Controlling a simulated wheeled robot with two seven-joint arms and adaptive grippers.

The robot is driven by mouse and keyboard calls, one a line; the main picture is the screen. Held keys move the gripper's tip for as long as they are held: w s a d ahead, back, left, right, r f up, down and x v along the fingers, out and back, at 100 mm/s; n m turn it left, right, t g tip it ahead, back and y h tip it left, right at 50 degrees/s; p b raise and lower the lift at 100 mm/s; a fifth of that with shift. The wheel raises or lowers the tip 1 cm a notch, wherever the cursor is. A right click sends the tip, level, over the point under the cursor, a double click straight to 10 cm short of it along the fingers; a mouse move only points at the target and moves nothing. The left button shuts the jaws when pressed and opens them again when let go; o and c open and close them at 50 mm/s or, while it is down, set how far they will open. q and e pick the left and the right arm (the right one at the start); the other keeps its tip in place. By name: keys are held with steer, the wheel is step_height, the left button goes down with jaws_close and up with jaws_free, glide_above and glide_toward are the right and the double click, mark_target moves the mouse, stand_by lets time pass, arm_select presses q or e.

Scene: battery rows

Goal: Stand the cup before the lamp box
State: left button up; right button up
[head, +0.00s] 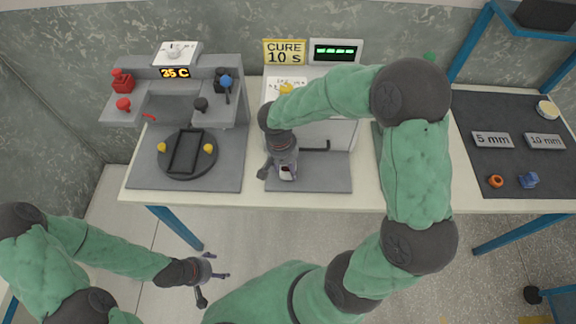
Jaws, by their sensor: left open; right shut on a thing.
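My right gripper (283,172) points down over the grey mat in front of the lamp box (340,134). It is shut on a small whitish cup (287,174) with a dark red patch, mostly hidden by the fingers. I cannot tell whether the cup touches the mat. The lamp box is white, with a black handle on its front, and my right arm covers part of it. A yellow "CURE 10 s" sign (284,51) and a green-lit display (335,51) stand behind it. My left gripper (218,275) is open and empty, in front of the table over the floor.
A grey station (233,72) with red, black and blue knobs and a "35 C" readout is at the left, with a dark round fixture (187,153) before it. At the right, a dark mat (475,110) bears "5 mm" and "10 mm" plates and small orange and blue parts.

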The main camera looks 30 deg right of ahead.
steer(key=o, duration=0.9)
steer(key=shift+f, duration=0.15)
steer(key=shift+o, duration=0.2)
steer(key=shift+w+r+p, duration=0.1)
steer(key=shift+r+p, duration=0.2)
steer(key=shift+r, duration=0.25)
step_height(320, 180, up, 11)
steer(key=a+p, duration=0.1)
steer(key=p, duration=0.2)
steer(key=shift+w+a+p, duration=0.3)
